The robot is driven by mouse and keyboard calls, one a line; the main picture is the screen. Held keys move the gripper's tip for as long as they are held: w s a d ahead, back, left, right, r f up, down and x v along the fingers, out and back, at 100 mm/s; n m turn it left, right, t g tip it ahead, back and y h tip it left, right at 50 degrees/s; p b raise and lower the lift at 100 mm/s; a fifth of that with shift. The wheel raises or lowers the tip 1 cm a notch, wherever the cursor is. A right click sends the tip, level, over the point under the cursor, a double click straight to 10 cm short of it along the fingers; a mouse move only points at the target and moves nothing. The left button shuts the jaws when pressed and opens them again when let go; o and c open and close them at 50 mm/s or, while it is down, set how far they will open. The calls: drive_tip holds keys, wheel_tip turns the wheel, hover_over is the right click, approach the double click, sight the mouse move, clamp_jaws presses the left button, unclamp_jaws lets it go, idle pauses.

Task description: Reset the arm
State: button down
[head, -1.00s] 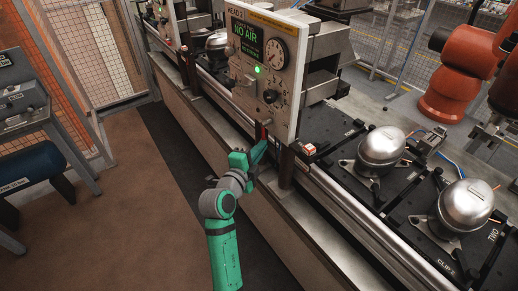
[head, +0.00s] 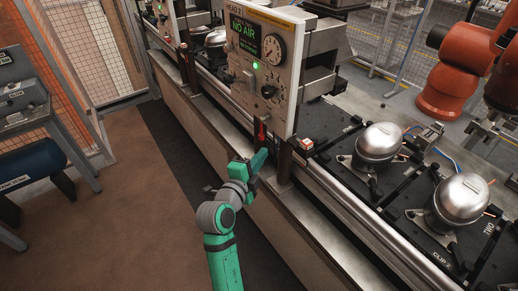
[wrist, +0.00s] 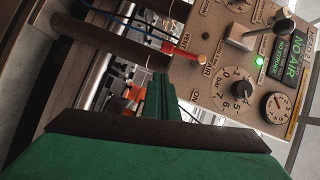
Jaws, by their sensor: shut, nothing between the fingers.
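My green arm reaches up from the bottom of the head view, its elbow bent. My gripper (head: 262,159) is shut and empty, in front of the lower edge of the control panel (head: 240,75) and beside a dark post. In the wrist view its green fingers (wrist: 160,97) are together with nothing between them. A red handle (head: 261,131) hangs at the panel's lower edge, just above the fingertips and apart from them. It also shows in the wrist view (wrist: 186,53), near the VENT label. The panel display reads NO AIR and a green lamp (head: 254,66) is lit.
A conveyor rail (head: 345,207) runs along the bench behind my gripper. Silver compressors (head: 380,140) sit on black pallets to the right. An orange robot arm (head: 450,65) stands beyond. The brown floor (head: 140,210) at left is clear up to a grey bench (head: 45,120).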

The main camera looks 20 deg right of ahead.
drive_tip(key=shift+w+a+f+v, duration=0.25)
drive_tip(key=shift+f+v, duration=0.2)
drive_tip(key=shift+v, duration=3.5)
drive_tip(key=s+a+f+n+t+y, duration=0.1)
drive_tip(key=s+a+f+n+y, duration=0.25)
drive_tip(key=s+f+n, duration=0.35)
drive_tip(key=s+a+f+n+t+y, duration=0.25)
drive_tip(key=s+f+n+y, duration=0.3)
drive_tip(key=f+n, duration=0.4)
drive_tip(key=s+a+n+y, duration=0.1)
drive_tip(key=s+a+n, duration=0.2)
drive_tip(key=s, duration=0.9)
drive_tip(key=s+a+n+y, duration=0.1)
drive_tip(key=s+a+n, duration=0.2)
drive_tip(key=s, duration=0.9)
drive_tip(key=shift+s+a+r+n, duration=0.2)
drive_tip(key=shift+a+r+n, duration=0.2)
drive_tip(key=shift+n, duration=0.45)
drive_tip(key=shift+w+a+y, duration=0.1)
drive_tip(key=shift+y, duration=0.2)
